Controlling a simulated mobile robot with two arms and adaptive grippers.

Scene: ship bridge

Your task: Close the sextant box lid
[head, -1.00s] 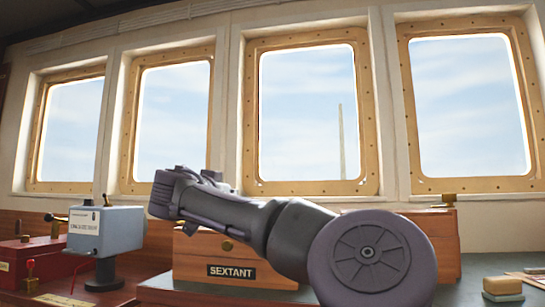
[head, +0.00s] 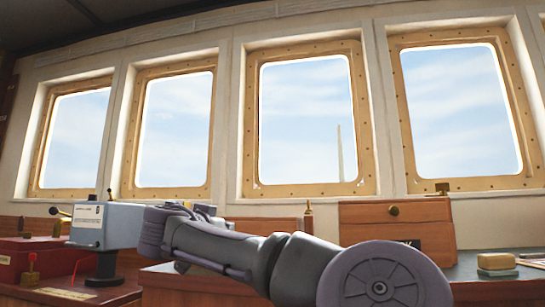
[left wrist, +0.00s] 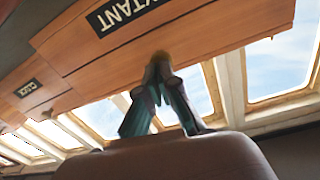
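The wooden sextant box (head: 268,225) is mostly hidden behind my left arm in the head view; only its upper wood shows above the arm. In the left wrist view its front (left wrist: 225,22) with the SEXTANT label (left wrist: 122,12) runs along the top, seen turned around. I cannot tell how far its lid stands open. My left gripper (head: 195,212) is in front of the box in the head view. In the left wrist view its fingertips (left wrist: 159,62) meet at the box's edge, with no object clearly held. My right gripper is out of view.
A second wooden box (head: 360,225), labelled CLOCK (left wrist: 27,88) in the wrist view, stands to the right. A blue-grey device (head: 105,228) and a dark red case (head: 28,250) stand at left. A sponge-like block (head: 497,262) lies at right. Windows line the wall behind.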

